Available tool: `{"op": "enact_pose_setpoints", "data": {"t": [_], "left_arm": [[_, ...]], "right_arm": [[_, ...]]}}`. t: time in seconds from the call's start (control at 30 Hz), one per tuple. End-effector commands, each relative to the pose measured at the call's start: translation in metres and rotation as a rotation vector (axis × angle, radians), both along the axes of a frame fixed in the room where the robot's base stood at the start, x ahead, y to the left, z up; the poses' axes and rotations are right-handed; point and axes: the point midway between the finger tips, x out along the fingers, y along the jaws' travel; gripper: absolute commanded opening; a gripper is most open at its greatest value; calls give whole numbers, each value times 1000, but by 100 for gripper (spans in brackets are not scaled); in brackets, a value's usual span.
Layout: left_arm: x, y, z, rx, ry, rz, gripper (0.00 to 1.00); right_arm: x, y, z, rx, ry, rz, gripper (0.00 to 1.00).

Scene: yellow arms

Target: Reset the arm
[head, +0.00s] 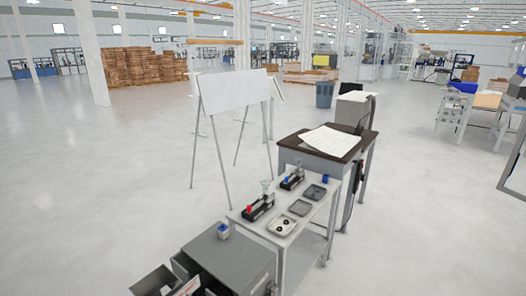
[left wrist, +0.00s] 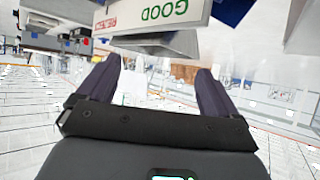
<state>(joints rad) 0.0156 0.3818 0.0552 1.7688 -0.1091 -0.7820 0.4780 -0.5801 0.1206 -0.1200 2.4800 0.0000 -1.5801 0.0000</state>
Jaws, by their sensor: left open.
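My left gripper (left wrist: 157,68) shows in the left wrist view, with two dark fingers spread wide apart and nothing between them. That view is tilted nearly upside down. Beyond the fingertips is a white panel (left wrist: 165,14) with green GOOD lettering and partly cut red lettering, above a grey box-like surface (left wrist: 160,43). I cannot tell how far they are from the fingers. Neither gripper shows in the head view, and my right gripper is in no view.
In the head view a grey cabinet (head: 230,262) with open bins (head: 155,281) stands front centre, beside a narrow table (head: 250,225) bearing small devices and trays. A dark-topped desk (head: 300,145) and a whiteboard (head: 232,88) stand behind. The floor at left (head: 90,190) is clear.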

Motion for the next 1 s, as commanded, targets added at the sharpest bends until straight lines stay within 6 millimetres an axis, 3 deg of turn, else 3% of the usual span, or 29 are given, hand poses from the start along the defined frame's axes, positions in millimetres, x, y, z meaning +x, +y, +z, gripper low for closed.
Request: {"op": "enact_pose_setpoints", "data": {"t": [0.03,0.2,0.4,0.53,0.63,0.77,0.87,0.9,1.0], "left_arm": [[-22,-19,-27,-22,42,-19,93],[-102,-82,-79,-85,181,-65,93],[-193,-140,-94,-111,366,-117,93],[-243,-168,-82,-110,481,-164,93],[-273,-184,-61,-96,560,-211,93],[-292,-189,-30,-41,634,-283,93],[-311,-185,-32,28,742,-358,93],[-309,-185,-10,23,732,-351,93],[-309,-185,12,22,730,-350,93]], "right_arm": [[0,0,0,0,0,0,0],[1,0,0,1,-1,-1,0],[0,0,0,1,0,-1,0],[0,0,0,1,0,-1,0],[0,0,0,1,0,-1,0],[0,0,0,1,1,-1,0],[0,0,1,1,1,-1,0],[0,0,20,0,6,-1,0],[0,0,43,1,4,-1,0]]}}
